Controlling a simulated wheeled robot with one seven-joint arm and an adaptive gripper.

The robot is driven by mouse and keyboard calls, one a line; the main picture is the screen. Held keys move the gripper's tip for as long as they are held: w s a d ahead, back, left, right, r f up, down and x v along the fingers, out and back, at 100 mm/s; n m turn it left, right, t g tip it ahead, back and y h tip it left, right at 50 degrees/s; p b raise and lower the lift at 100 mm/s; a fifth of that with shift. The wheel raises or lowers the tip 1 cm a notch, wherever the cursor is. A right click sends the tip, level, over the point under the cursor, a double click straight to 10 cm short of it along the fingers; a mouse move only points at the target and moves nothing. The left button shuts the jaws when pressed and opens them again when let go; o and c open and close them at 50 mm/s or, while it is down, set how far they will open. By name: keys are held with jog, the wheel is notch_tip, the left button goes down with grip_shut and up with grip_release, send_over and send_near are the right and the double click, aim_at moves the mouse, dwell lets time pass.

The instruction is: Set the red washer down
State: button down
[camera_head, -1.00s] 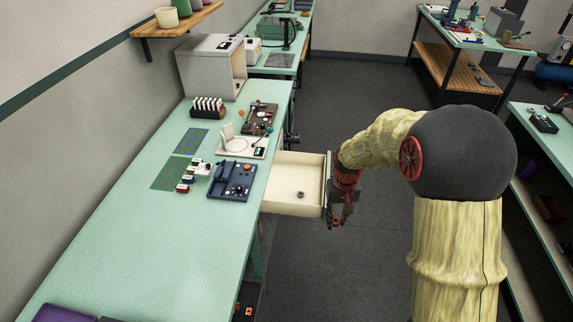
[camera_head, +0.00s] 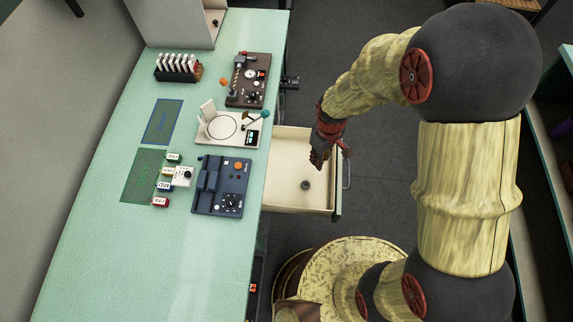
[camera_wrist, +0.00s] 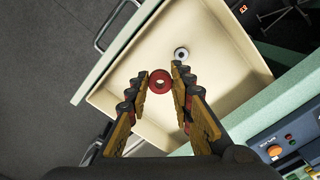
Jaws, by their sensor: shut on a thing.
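In the wrist view, a red washer (camera_wrist: 160,82), a small ring, sits between the two fingertips of my gripper (camera_wrist: 161,84). My gripper is shut on it and holds it above the open drawer (camera_wrist: 122,100). In the head view, my gripper (camera_head: 330,160) hangs over the cream drawer (camera_head: 291,142), which is pulled out from the bench; the red washer cannot be made out there. A grey ring (camera_wrist: 181,53) lies on the drawer floor, apart from the held washer. It also shows in the head view (camera_head: 305,185).
The green bench (camera_head: 110,235) carries a blue device (camera_head: 224,185), a white scale-like device (camera_head: 228,128), a brown device (camera_head: 247,80) and a rack of cards (camera_head: 176,68). Much of the drawer floor around the grey ring is clear. The drawer's front has a handle (camera_head: 348,170).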

jog(key=s+a+f+n+p, duration=0.1)
jog(key=s+a+n, duration=0.25)
jog(key=s, duration=0.35)
jog(key=b, duration=0.2)
send_over(309, 163)
jog(key=shift+n, duration=0.45)
jog(key=f, duration=1)
jog(key=shift+s+a, duration=0.1)
jog(key=shift+s, duration=0.25)
jog(key=shift+w+f, duration=0.3)
jog(key=shift+f, duration=0.25)
jog(key=shift+f+b, duration=0.5)
jog(key=shift+f, duration=0.8)
jog(key=shift+f, duration=0.2)
jog(key=c, duration=1.6)
grip_release()
jog(key=shift+o, duration=0.2)
